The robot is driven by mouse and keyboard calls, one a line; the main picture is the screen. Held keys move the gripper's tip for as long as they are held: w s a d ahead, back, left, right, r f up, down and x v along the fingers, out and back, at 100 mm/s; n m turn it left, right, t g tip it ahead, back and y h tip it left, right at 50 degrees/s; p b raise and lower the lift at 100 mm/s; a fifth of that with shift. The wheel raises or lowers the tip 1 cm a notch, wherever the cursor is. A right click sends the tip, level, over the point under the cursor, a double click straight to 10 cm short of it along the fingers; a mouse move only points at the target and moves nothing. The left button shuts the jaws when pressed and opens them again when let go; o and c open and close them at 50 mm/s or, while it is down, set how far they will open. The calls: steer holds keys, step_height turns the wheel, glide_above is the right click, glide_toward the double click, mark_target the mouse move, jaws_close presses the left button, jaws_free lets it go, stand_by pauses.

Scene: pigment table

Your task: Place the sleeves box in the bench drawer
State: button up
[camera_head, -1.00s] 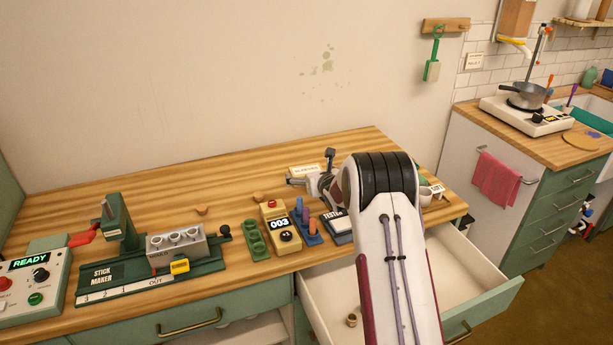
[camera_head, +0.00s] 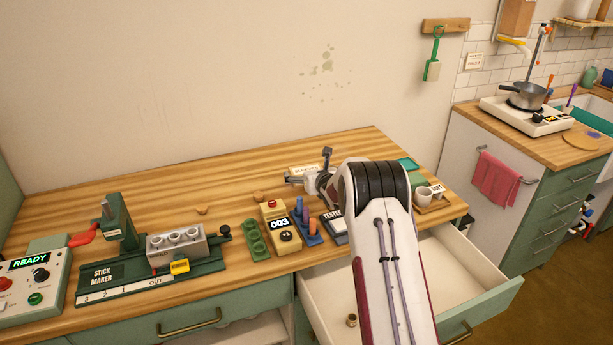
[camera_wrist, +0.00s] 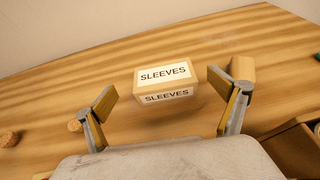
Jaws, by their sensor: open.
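The sleeves box (camera_wrist: 163,72) is a small tan box with white labels reading SLEEVES, standing on the wooden bench. In the wrist view it sits ahead of and between the fingers of my gripper (camera_wrist: 166,106), which are open and apart from it. In the head view the box (camera_head: 304,168) is at the back of the bench, partly hidden behind my gripper (camera_head: 291,180). The bench drawer (camera_head: 478,299) is pulled open at the front right, with a small round brown item (camera_head: 351,320) inside. My arm hides part of the drawer.
A TESTER device (camera_head: 333,220), a rack of colored sticks (camera_head: 307,224) and a 003 counter (camera_head: 279,222) stand left of my arm. A wooden block (camera_wrist: 241,72) is right of the box in the wrist view.

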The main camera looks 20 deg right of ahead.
mark_target(306, 169)
steer(key=shift+w+f, duration=0.1)
steer(key=shift+w+d+f, duration=0.15)
steer(key=shift+w+f, duration=0.25)
steer(key=shift+w, duration=0.1)
steer(key=shift+w+d+f, duration=0.15)
steer(key=shift+w+f, duration=0.2)
steer(key=shift+w, duration=0.15)
steer(key=shift+x, duration=1.2)
steer(key=c, duration=1.4)
steer(key=shift+r, duration=0.15)
steer(key=shift+r, duration=4.9)
